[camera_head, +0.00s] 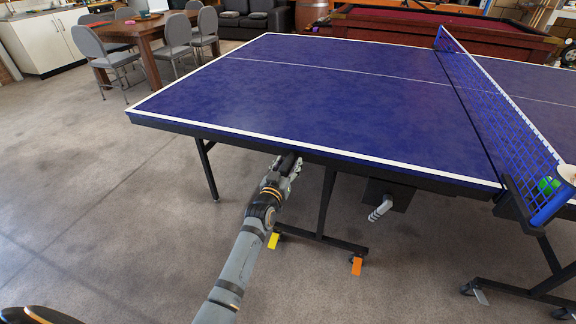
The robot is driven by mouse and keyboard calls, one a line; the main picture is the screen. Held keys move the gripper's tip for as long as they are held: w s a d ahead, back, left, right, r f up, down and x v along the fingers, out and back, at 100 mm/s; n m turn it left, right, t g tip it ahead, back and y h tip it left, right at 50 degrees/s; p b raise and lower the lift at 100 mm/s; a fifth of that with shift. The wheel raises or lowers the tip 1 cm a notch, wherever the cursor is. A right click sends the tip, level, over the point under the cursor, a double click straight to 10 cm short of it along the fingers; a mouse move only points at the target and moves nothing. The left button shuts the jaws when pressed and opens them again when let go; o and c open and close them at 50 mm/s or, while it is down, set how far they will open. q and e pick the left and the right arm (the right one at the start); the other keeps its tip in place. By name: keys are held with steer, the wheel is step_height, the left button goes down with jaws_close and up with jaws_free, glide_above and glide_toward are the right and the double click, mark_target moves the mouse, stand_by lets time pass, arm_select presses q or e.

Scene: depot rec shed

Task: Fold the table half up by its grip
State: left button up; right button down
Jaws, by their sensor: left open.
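The blue table half (310,95) with white lines lies flat and level, left of the net. My left gripper (288,165) is at the near long edge of this half, just under the dark frame rail. Its fingers are open around or beside a short dark piece that looks like the grip; the fingers hide much of it, and I cannot tell whether they touch it. A black box with a grey lever (380,208) hangs under the same edge, to the right of my gripper. My right gripper is not in view.
The net (505,115) stands at the right, with a green ball (548,186) near its end. Below are black legs with a yellow tab (273,240) and an orange tab (356,265). Chairs and a wooden table (150,35) stand back left. Floor at left is clear.

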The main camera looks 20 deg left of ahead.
arm_select(q)
jaws_close()
stand_by(0.3)
